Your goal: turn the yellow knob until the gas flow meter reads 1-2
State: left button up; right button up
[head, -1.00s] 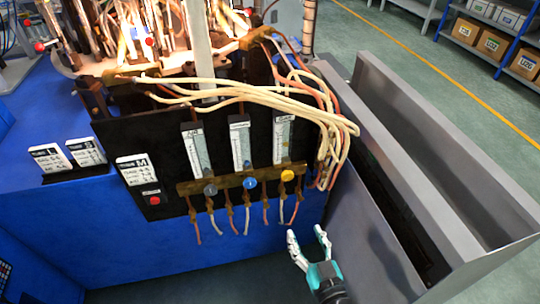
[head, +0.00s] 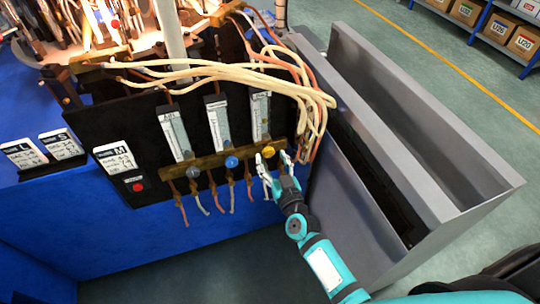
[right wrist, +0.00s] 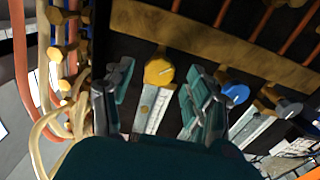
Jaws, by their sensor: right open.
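The yellow knob (head: 268,152) sits below the rightmost flow meter tube (head: 261,116) on the black panel. My right gripper (head: 270,158) is open at the yellow knob, with a finger on either side. In the right wrist view the yellow knob (right wrist: 159,71) shows between the spread fingers of the right gripper (right wrist: 158,85), with gaps on both sides and no visible contact. The meter's tube (right wrist: 150,106) also shows there, but its reading is too small to tell. My left gripper is not in view.
A blue knob (head: 231,162) and a grey knob (head: 193,171) sit left of the yellow one on the brass bar. Cream hoses (head: 318,112) hang close to the right. A grey metal bin (head: 400,170) stands on the right. A red button (head: 137,187) is on the panel's left.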

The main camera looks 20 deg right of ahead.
jog(key=shift+w, duration=1.05)
jog(key=c, duration=1.1)
jog(key=shift+c, duration=0.2)
